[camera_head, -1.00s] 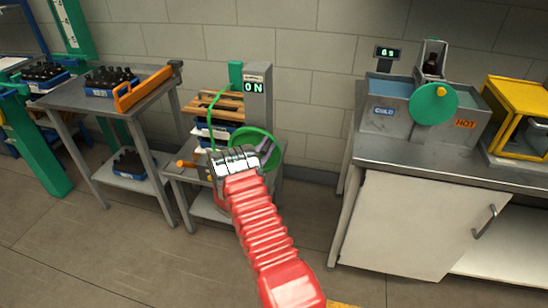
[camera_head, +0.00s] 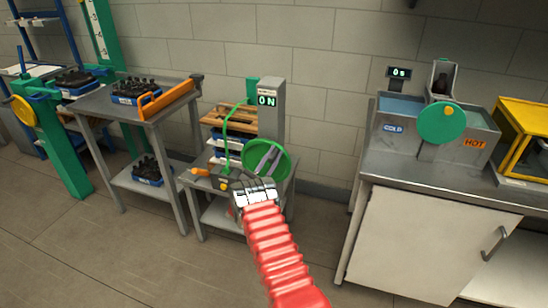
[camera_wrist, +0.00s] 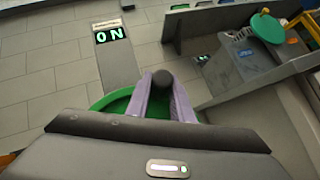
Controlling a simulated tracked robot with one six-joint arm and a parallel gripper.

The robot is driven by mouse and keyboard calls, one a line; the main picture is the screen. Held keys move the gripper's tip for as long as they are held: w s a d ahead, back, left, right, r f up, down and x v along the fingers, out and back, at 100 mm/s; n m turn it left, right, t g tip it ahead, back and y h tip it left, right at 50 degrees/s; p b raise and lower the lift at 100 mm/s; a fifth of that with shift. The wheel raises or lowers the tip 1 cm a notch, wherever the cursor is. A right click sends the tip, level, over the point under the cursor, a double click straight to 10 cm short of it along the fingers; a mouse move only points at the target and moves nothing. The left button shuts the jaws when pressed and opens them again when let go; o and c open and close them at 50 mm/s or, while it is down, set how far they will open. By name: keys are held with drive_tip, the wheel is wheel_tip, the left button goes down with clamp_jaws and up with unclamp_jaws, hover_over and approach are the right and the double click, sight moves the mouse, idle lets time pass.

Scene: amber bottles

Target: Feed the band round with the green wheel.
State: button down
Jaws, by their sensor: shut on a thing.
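The green wheel (camera_head: 284,172) is upright on the grey bench machine (camera_head: 270,105), whose display reads "ON". My gripper (camera_head: 268,158) is in front of the wheel, its fingers across the wheel's face. In the wrist view my gripper (camera_wrist: 162,92) is shut on a dark round knob (camera_wrist: 162,77), with part of the green wheel (camera_wrist: 115,100) behind the fingers. A thin green band (camera_head: 229,118) arches up on the left of the machine. My wrist hides the lower part of the wheel.
An orange handle (camera_head: 201,172) sticks out left of the machine. Left, a table (camera_head: 105,104) holds a crate of amber bottles (camera_head: 135,98). Right, a bench (camera_head: 400,170) carries a COLD/HOT unit with another green wheel (camera_head: 442,123) and a yellow frame (camera_head: 520,130).

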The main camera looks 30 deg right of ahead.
drive_tip(key=c, duration=1.6)
unclamp_jaws()
drive_tip(key=shift+w+f, duration=0.1)
drive_tip(key=shift+o, duration=0.2)
drive_tip(key=shift+a, duration=0.1)
